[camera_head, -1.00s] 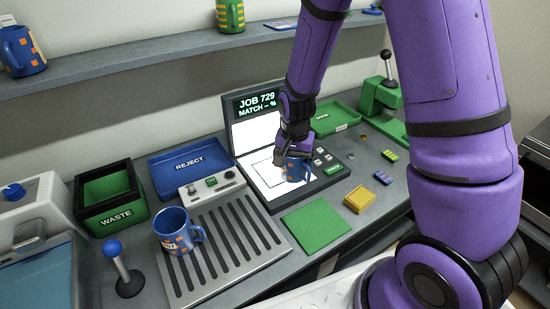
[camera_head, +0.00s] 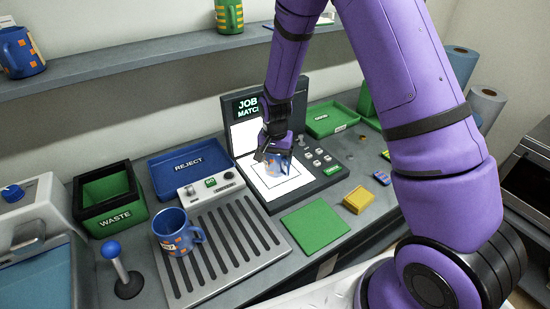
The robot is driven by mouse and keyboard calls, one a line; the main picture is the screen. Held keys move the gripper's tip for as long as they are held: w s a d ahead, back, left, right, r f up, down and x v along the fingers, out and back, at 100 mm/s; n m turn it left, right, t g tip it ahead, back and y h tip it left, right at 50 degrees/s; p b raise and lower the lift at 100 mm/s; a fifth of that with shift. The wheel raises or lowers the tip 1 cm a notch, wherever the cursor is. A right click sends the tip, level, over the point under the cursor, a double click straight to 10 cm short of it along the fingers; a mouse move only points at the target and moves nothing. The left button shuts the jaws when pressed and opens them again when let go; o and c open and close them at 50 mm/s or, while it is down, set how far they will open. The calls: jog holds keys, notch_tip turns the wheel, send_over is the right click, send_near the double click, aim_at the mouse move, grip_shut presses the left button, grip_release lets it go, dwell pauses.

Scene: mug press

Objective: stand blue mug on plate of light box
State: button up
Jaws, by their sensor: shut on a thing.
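The mug looks about upright and lies within or close to the square outline drawn on the plate. I cannot tell whether its base touches the plate. My gripper hides the mug's top. The light box's upright screen (camera_head: 244,104) is partly hidden by my arm. Another blue mug (camera_head: 174,236) with orange marks stands upright on the slatted grate (camera_head: 216,268), at the left.
A blue REJECT tray (camera_head: 188,163), a green-lined WASTE bin (camera_head: 112,208) and a blue-knobbed lever (camera_head: 121,270) stand at the left. A green pad (camera_head: 315,222) and a yellow block (camera_head: 358,200) lie in front of the light box. A green tray (camera_head: 332,117) is behind right.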

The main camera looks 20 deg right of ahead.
jog(key=shift+f, duration=0.1)
jog(key=o, duration=1)
jog(key=s+d+r+n+t, duration=0.1)
jog(key=s+r, duration=0.2)
jog(key=r, duration=0.8)
jog(key=s+d+r+n, duration=0.1)
jog(key=s+r, duration=0.1)
jog(key=r, duration=1)
jog(key=shift+s+d+r+n+t, duration=0.8)
jog(key=shift+s+r, duration=1.5)
jog(key=shift+s, duration=1.8)
jog(key=shift+s+d+r+n+t, duration=0.75)
jog(key=shift+s+r, duration=1.55)
jog(key=shift+s, duration=1.8)
jog(key=shift+s+d+r+n+t, duration=0.55)
jog(key=shift+s+d+r+n, duration=0.45)
jog(key=shift+s+r, duration=2.2)
